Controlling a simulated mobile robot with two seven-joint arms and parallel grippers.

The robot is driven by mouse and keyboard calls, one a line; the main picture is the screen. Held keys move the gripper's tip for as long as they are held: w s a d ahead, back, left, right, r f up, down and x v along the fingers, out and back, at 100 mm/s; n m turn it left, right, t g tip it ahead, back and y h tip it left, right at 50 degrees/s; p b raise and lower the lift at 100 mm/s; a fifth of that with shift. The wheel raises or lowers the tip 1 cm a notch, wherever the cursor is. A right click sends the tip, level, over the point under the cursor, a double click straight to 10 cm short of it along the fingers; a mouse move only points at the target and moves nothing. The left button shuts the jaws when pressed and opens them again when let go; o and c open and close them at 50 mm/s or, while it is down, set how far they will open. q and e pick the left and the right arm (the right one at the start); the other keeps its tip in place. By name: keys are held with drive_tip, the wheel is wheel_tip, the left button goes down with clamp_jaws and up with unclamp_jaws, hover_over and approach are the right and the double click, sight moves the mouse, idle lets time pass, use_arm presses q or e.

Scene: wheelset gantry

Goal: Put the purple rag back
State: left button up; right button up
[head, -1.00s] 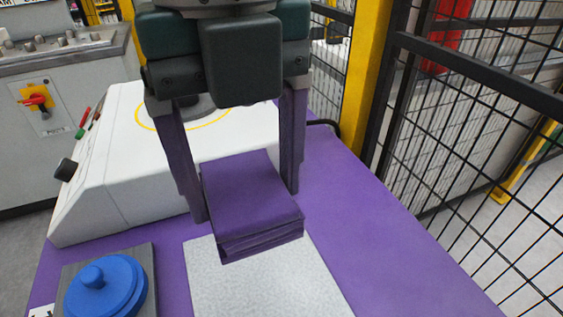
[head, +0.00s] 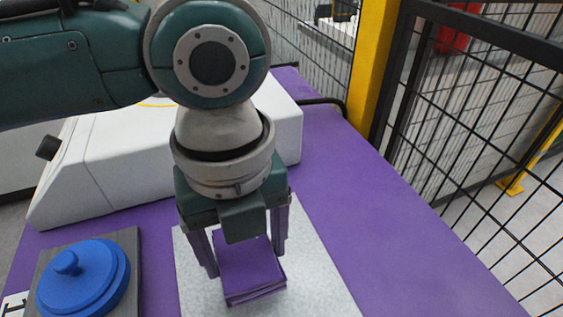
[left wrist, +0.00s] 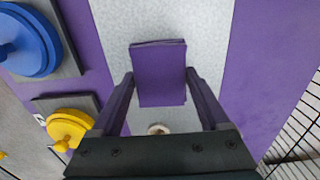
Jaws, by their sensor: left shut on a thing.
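The purple rag (head: 250,268) is a folded, layered square. My left gripper (head: 248,262) is shut on it, with one finger at each side. In the left wrist view the rag (left wrist: 159,75) shows between the two fingers of the left gripper (left wrist: 160,88). It is over a pale grey speckled mat (head: 312,268) on the purple table; I cannot tell whether it touches the mat. My right gripper is not in view.
A blue knobbed lid (head: 85,278) on a dark plate stands left of the mat. A yellow knobbed piece (left wrist: 69,127) shows in the left wrist view. A white sloped console (head: 110,170) stands behind. Black mesh fence (head: 480,120) borders the right. Purple table (head: 385,220) right of the mat is clear.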

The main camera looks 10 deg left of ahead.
sight(248, 266)
use_arm(q)
drive_tip(key=shift+f+b, duration=0.4)
drive_tip(key=shift+f, duration=1.55)
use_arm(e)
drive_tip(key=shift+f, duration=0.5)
use_arm(q)
drive_tip(key=o, duration=1.2)
drive_tip(key=shift+f, duration=0.1)
drive_tip(key=shift+c, duration=0.2)
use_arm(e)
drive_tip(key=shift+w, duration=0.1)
